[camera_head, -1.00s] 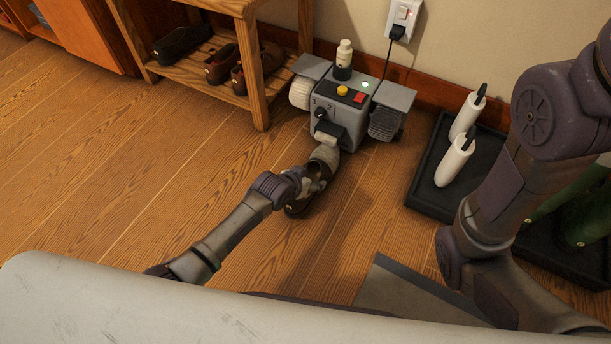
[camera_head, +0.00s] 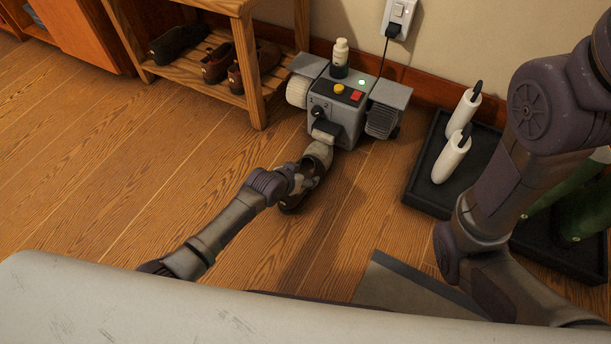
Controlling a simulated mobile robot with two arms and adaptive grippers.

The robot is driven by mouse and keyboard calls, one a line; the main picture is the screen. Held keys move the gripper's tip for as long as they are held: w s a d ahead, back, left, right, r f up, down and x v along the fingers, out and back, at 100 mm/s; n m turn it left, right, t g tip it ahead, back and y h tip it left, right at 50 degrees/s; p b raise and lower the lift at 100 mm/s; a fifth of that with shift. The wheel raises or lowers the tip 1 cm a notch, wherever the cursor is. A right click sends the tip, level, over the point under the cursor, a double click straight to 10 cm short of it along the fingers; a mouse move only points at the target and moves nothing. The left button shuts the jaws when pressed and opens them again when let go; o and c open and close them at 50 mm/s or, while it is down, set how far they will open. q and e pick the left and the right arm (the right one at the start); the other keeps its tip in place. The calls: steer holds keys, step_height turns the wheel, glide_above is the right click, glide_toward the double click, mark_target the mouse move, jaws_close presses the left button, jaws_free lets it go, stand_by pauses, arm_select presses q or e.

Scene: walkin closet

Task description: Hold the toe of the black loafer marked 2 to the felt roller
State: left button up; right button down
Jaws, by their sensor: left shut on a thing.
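My left gripper (camera_head: 300,183) is shut on a dark shoe (camera_head: 290,203) just above or at the floor; I cannot tell which. The shoe has a pale, greyish toe that points up and away, toward the polishing machine (camera_head: 349,121). The toe sits just below the dark-and-grey front fitting (camera_head: 326,130) of the machine; I cannot tell whether they touch. No number shows on the shoe. A white roller (camera_head: 298,91), likely the felt one, is on the machine's left side, clear of the toe. My right gripper is out of view.
A grey bristly roller (camera_head: 381,121) is on the machine's right, and a white bottle (camera_head: 340,58) stands on top. A wooden rack (camera_head: 258,113) with several shoes is behind left. A black tray (camera_head: 425,190) holds white boot shapers (camera_head: 452,158). Floor at left is clear.

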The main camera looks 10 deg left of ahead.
arm_select(q)
steer(key=shift+w+a+r, duration=0.2)
steer(key=shift+w+a, duration=0.05)
steer(key=shift+a, duration=0.05)
steer(key=shift+f, duration=0.25)
